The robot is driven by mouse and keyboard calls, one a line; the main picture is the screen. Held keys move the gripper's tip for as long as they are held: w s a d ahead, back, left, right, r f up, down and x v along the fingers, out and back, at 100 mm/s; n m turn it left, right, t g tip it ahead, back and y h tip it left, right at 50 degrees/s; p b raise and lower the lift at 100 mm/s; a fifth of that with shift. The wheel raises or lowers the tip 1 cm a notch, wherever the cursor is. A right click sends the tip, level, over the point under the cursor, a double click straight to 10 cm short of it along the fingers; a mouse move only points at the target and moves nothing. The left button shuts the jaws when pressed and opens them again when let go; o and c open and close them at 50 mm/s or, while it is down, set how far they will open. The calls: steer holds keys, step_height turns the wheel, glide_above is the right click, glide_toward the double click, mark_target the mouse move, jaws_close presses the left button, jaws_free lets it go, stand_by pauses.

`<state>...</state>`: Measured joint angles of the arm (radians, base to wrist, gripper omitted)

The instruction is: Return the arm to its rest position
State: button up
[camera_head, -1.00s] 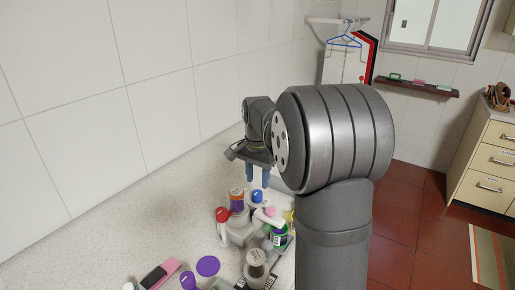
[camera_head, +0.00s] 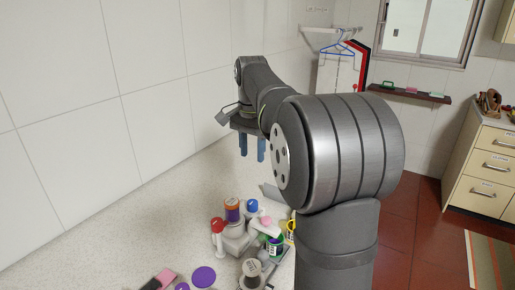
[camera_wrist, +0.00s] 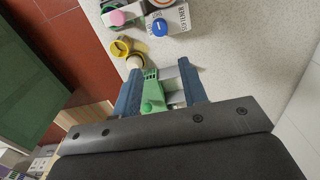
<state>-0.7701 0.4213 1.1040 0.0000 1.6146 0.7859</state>
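My gripper (camera_head: 252,155) hangs above the pale speckled counter (camera_head: 130,235), its two blue fingers apart with nothing between them in the head view. In the wrist view my gripper (camera_wrist: 160,85) also shows spread fingers. A green object with a pale part (camera_wrist: 152,95) shows between and beyond them; it looks to be below on the counter, though its exact distance is hard to tell. My arm crosses the middle of the head view.
Several bottles and containers, including a red-capped one (camera_head: 217,226), an orange-topped one (camera_head: 232,210) and a blue-capped one (camera_head: 252,206), crowd the counter below. A purple disc (camera_head: 204,277) lies in front. The tiled wall (camera_head: 80,120) is at left; a drawer cabinet (camera_head: 484,165) stands right.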

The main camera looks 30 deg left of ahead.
mark_target(252, 201)
step_height(252, 201, down, 18)
steer(key=shift+r, duration=0.2)
stand_by(0.6)
step_height(252, 201, up, 18)
step_height(252, 201, down, 18)
steer(key=shift+f, duration=0.1)
steer(key=n, duration=0.8)
steer(key=shift+n, duration=0.4)
steer(key=n, duration=0.3)
steer(key=shift+a+n, duration=0.1)
steer(key=shift+n, duration=0.3)
steer(key=n, duration=0.4)
steer(key=shift+s, duration=0.1)
